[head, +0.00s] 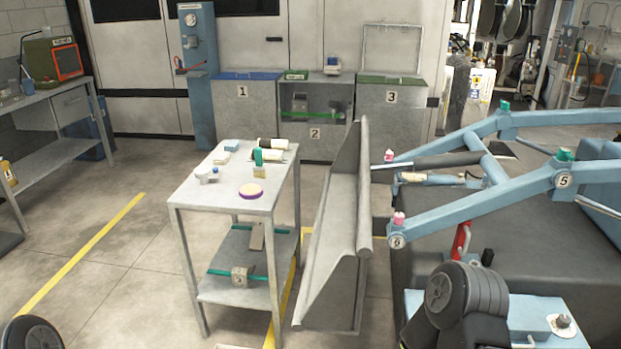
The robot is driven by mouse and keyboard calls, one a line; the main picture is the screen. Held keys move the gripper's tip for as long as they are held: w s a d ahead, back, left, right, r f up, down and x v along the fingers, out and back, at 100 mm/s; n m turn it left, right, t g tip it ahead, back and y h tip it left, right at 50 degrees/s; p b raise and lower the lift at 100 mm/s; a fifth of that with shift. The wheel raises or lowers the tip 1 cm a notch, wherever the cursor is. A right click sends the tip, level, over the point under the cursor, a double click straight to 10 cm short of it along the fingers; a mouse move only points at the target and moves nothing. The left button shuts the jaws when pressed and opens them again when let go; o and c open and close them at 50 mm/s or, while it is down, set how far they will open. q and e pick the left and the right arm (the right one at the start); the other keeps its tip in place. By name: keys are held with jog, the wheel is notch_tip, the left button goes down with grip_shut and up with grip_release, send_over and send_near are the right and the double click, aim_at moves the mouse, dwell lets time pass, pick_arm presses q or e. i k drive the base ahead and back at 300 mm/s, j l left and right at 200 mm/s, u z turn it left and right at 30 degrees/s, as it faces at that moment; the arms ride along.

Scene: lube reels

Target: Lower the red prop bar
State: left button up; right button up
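The red prop bar (461,241) is a short red piece standing roughly upright, slightly tilted, beside the lower blue lift arm (480,212) of the loader. Its lower end is partly hidden by dark parts in front of it. No gripper fingers can be made out in the head view. Dark round arm parts of mine show at the bottom left corner and at the lower right, the latter in front of and below the red bar.
A grey bucket (335,240) is on the front of the blue arms. A metal cart (225,195) with small items stands left of it. Numbered cabinets (247,115) line the back wall. A workbench (50,110) stands at left. Floor between bench and cart is clear.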

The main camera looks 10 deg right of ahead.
aim_at(462, 239)
jog(key=z, duration=1.2)
